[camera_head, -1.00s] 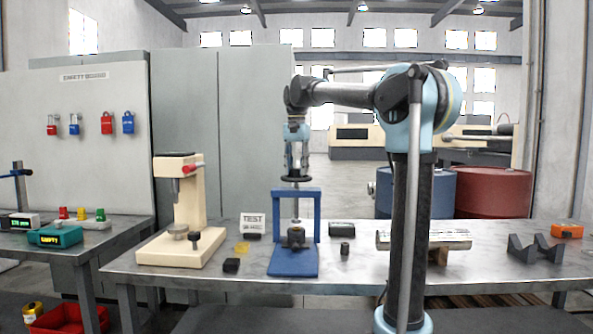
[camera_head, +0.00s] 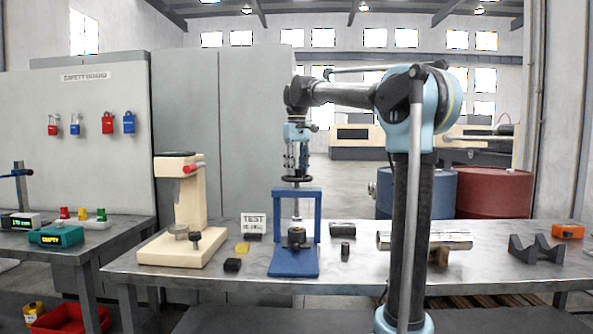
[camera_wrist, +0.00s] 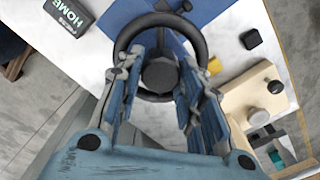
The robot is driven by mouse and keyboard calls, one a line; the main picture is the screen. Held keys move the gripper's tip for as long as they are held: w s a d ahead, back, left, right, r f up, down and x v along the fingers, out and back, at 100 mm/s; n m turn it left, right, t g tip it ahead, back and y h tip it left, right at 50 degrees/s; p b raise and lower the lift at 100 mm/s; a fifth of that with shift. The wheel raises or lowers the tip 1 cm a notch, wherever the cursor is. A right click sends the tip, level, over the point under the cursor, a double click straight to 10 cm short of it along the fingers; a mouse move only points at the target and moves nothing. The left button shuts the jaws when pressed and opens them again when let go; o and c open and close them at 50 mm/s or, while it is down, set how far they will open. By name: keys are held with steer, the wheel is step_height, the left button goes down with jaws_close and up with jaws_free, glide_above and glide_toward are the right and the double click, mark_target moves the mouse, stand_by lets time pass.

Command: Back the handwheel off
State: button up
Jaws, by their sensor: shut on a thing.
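The handwheel is a black ring (camera_head: 297,180) with a hub, lying level on the screw above the blue press frame (camera_head: 276,228). In the wrist view the ring and its dark hub (camera_wrist: 159,73) sit between my fingers. My gripper (camera_head: 297,172) points straight down over the wheel, shut on it at the hub. The finger pads (camera_wrist: 160,85) are on either side of the hub. Below, a dark cylindrical piece (camera_head: 296,237) stands on the press base. The screw thread is mostly hidden in the wrist view.
Dark cylinders (camera_head: 342,229) and a metal bar (camera_head: 450,240) lie to the right. Bare bench (camera_head: 360,272) shows in front.

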steer(key=n, duration=0.5)
steer(key=shift+n, duration=2.6)
steer(key=o, duration=1.1)
steer(key=shift+d, duration=0.1)
steer(key=shift+r, duration=0.15)
step_height(320, 180, up, 12)
steer(key=shift+f, duration=0.2)
